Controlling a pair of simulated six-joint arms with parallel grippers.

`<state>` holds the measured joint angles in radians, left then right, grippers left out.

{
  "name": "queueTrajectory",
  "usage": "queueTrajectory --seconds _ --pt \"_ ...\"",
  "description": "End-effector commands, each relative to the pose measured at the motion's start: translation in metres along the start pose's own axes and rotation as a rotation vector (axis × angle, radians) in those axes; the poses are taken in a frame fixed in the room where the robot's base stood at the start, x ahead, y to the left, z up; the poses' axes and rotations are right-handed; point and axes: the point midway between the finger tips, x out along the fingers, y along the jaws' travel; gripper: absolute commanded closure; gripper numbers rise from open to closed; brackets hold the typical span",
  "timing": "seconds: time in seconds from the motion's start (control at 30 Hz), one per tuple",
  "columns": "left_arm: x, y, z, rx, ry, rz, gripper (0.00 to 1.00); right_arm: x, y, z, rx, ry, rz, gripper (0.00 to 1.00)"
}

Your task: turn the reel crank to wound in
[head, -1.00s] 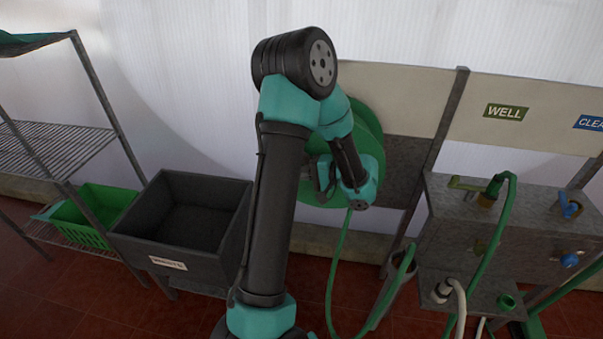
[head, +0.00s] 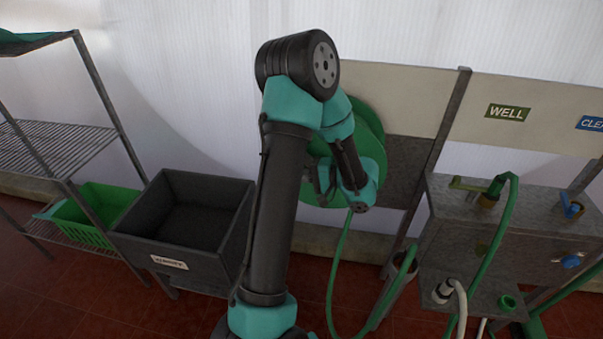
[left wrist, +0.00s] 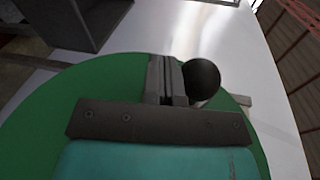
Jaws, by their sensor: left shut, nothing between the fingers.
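The green hose reel (head: 370,122) stands against the back wall, and my left arm hides much of it. In the left wrist view its green disc (left wrist: 45,135) fills the lower part. A black round crank knob (left wrist: 201,80) stands up in front of the disc. My left gripper (left wrist: 167,68) is shut and empty, with its fingers right beside the knob on its left; I cannot tell whether they touch it. In the head view the crank is hidden behind my arm. My right gripper is not in view.
A dark grey bin (head: 146,238) and a wire shelf with a green basket (head: 88,237) stand left. A grey valve box (head: 470,240) with hoses stands right, under a WELL sign (head: 506,112). A green hose (head: 334,285) hangs from the reel.

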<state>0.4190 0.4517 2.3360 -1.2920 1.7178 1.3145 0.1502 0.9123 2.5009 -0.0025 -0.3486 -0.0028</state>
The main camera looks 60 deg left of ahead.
Motion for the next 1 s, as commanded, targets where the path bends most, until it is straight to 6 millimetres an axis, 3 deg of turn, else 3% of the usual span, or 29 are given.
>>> queueTrajectory --seconds 0.2,0.6,0.8,1.0 --pt "0.004 0.032 0.000 0.008 0.008 -0.002 1.00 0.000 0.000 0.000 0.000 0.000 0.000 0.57" --pt "-0.053 0.081 -0.007 0.004 0.012 -0.001 1.00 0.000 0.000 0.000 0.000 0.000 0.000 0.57" --pt "-0.069 0.094 -0.009 0.002 0.010 -0.001 1.00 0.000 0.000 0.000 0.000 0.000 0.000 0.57" --pt "-0.071 0.096 -0.009 0.002 0.008 -0.001 1.00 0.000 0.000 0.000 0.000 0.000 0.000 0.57"
